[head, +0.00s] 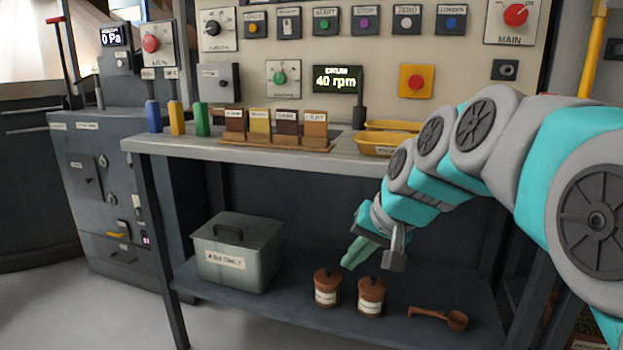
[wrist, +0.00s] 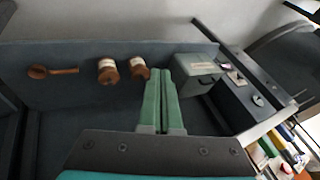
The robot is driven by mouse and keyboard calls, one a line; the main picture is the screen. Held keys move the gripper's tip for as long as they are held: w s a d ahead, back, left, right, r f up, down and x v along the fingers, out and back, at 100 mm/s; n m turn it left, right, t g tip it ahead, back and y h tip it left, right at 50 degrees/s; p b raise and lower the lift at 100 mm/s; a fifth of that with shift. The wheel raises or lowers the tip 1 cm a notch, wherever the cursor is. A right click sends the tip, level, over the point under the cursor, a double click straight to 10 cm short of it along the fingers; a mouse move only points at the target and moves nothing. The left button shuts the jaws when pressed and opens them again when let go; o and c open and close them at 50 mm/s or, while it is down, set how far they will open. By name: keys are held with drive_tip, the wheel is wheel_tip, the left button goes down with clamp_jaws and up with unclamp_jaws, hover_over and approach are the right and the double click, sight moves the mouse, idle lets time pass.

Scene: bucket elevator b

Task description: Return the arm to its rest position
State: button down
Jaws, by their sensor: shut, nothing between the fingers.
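My arm reaches in from the right in the head view and bends downward in front of the workbench. My gripper (head: 349,265) has green fingers and hangs in front of the bench, above the lower shelf near two brown lidded jars. In the wrist view the gripper (wrist: 167,75) has its two fingers side by side, touching, with nothing between them. I cannot tell the exact gap between the fingertips and the jars.
On the lower shelf stand a grey "ASH ONLY" box (head: 238,252), a left jar (head: 326,287), a right jar (head: 371,295) and a brown scoop (head: 440,317). The bench top (head: 200,148) holds colored blocks, labelled cards and yellow trays (head: 385,143). The control panel (head: 350,55) rises behind.

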drive_tip(key=s+d+f+g+h, duration=0.1)
drive_tip(key=s+d+f+g, duration=0.1)
drive_tip(key=s+f, duration=0.3)
drive_tip(key=s+d+f+n+g+h, duration=0.1)
drive_tip(key=s+f, duration=0.5)
drive_tip(key=s, duration=0.8)
drive_tip(key=s+d+f+n+g+h, duration=0.1)
drive_tip(key=s+d+f+g+h, duration=0.1)
drive_tip(key=s+f, duration=0.4)
drive_tip(key=s+d+g, duration=0.1)
drive_tip(key=s+d, duration=0.1)
drive_tip(key=s, duration=0.2)
drive_tip(key=shift+s+d+f+g+p, duration=0.15)
drive_tip(key=shift+d+f+g+p, duration=0.1)
drive_tip(key=shift+d+g+p, duration=0.15)
drive_tip(key=shift+d, duration=0.1)
